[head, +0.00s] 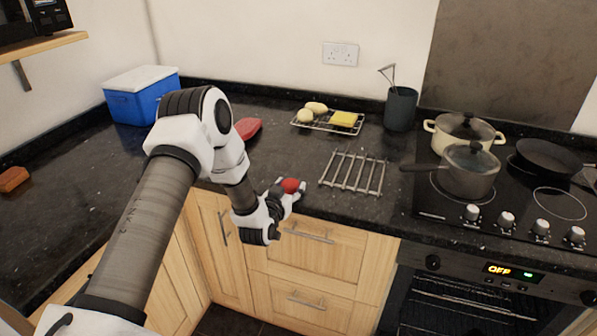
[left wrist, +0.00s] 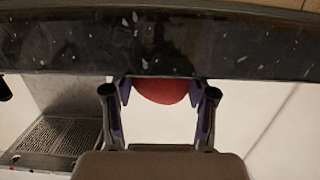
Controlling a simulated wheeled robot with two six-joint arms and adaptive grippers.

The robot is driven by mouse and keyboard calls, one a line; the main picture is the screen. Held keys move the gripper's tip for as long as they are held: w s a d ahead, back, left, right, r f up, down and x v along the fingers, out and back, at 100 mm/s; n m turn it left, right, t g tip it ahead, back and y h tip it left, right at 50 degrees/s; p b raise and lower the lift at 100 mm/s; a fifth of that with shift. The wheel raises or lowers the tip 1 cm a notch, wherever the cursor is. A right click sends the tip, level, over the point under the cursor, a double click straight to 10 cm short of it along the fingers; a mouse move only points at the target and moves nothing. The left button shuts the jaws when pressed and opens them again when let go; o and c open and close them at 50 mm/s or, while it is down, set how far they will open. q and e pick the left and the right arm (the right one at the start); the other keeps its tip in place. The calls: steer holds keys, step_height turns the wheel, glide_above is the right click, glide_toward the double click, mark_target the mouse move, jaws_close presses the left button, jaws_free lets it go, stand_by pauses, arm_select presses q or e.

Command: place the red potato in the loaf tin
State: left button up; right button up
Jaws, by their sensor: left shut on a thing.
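The red potato (head: 290,185) is small and round, held just above the counter's front edge. My left gripper (head: 285,191) is shut on it. In the left wrist view the potato (left wrist: 162,91) shows as a red half-round between the two fingers of my left gripper (left wrist: 162,101), with its upper part cut off by the dark counter edge. I cannot make out a loaf tin in either view. My right gripper is not in view.
A metal bar trivet (head: 353,172) lies right of the gripper. Behind are a wire rack (head: 322,126) with pale items and a yellow block, and a dark utensil pot (head: 401,108). A blue cooler (head: 142,104) stands left; the hob (head: 510,205) with pans is right.

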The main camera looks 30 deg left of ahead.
mark_target(298, 179)
arm_select(q)
steer(key=x, duration=0.3)
steer(key=shift+w+r, duration=0.3)
steer(key=x, duration=0.1)
steer(key=p+x, duration=0.2)
steer(key=x, duration=0.1)
steer(key=shift+a+r, duration=0.1)
steer(key=shift+r, duration=0.2)
steer(key=shift+s+f+b, duration=0.1)
steer(key=shift+f+b, duration=0.1)
steer(key=shift+b, duration=0.1)
steer(key=o, duration=1.2)
steer(key=shift+f, duration=0.1)
